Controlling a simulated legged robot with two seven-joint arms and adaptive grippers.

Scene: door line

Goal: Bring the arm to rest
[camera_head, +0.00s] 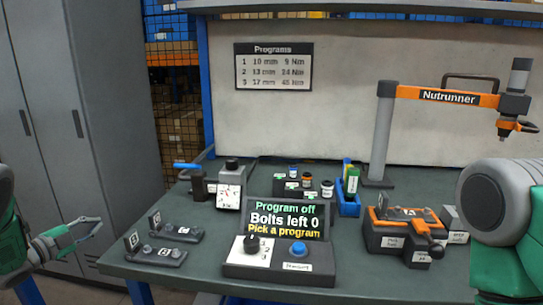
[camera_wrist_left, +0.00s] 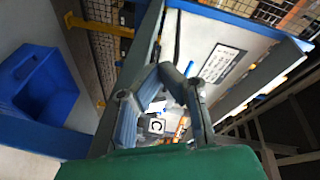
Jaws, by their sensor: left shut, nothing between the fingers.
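My left gripper (camera_head: 92,228) is at the far left in the head view, left of the bench and clear of everything on it. Its fingers are closed with nothing between them. In the left wrist view the fingertips of the left gripper (camera_wrist_left: 172,72) come together, with the bench area small behind them. An orange Nutrunner arm (camera_head: 446,97) on a grey post stands at the back right of the bench, with its tool (camera_head: 513,100) hanging at its right end. My right arm shows at the right edge; its gripper is out of view.
The dark green bench (camera_head: 190,262) carries a display (camera_head: 287,218) reading "Program off, Bolts left 0, Pick a program", a control box (camera_head: 279,266) and an orange-grey workpiece (camera_head: 402,232). Grey lockers (camera_head: 90,110) stand left. A blue bin (camera_wrist_left: 38,82) shows in the wrist view.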

